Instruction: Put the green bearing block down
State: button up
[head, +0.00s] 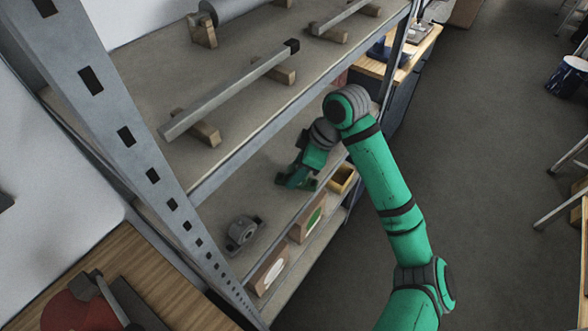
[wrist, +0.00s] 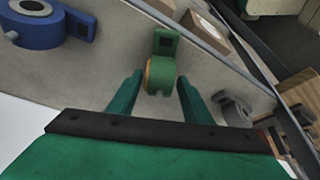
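My gripper (wrist: 159,82) is open, with a gap visible on each side of the block. The block appears to rest on the grey shelf board (wrist: 95,72). In the head view my gripper (head: 297,181) reaches into the lower shelf from the right. I cannot make out the green block apart from my green gripper there.
A blue bearing block (wrist: 40,24) lies left of the green one in the wrist view, and a grey bearing block (wrist: 233,110) lies right. The grey one also shows in the head view (head: 242,232). A yellow bin (head: 342,178) and cardboard boxes (head: 268,272) stand below. An upper shelf (head: 215,95) overhangs.

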jog(key=shift+r, duration=0.1)
jog(key=v, duration=1.2)
dwell(0.4)
